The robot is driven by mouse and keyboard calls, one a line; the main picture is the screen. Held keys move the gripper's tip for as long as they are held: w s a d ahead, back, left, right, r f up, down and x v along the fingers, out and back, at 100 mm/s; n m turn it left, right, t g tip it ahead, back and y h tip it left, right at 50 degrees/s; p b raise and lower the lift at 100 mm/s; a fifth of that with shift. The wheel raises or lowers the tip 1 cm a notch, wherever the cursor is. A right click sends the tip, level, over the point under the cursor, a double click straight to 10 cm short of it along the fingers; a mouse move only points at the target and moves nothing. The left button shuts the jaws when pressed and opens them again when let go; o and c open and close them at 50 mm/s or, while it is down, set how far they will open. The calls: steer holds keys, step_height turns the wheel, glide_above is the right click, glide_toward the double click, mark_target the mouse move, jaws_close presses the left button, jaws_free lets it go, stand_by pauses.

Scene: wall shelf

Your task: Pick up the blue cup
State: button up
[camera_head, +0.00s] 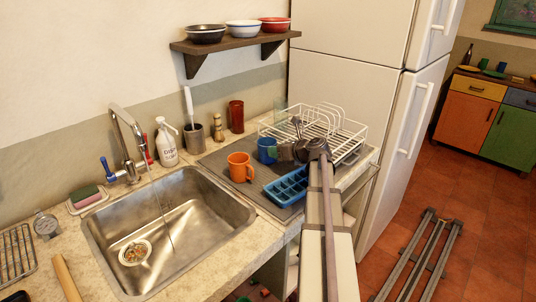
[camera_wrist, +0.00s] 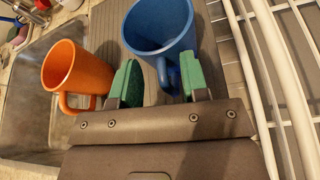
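The blue cup (camera_head: 265,151) stands upright on the grey drying mat (camera_head: 216,160), behind the orange mug and beside the dish rack. In the wrist view the blue cup (camera_wrist: 158,32) is just beyond my fingertips, its handle pointing toward my gripper. My gripper (camera_wrist: 160,82) is open, its two green fingers apart on either side of the handle. I cannot tell whether either finger touches it. In the head view my gripper (camera_head: 287,151) is right of the cup, partly hidden by my own arm.
An orange mug (camera_head: 240,165) stands close by on the left. It also shows in the wrist view (camera_wrist: 80,68). A white wire dish rack (camera_head: 340,135) is close on the right. A blue ice tray (camera_head: 284,188) lies in front, and the sink (camera_head: 165,235) is to the left.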

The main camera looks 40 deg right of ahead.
jaws_close()
steer(key=shift+r, duration=0.1)
stand_by(0.3)
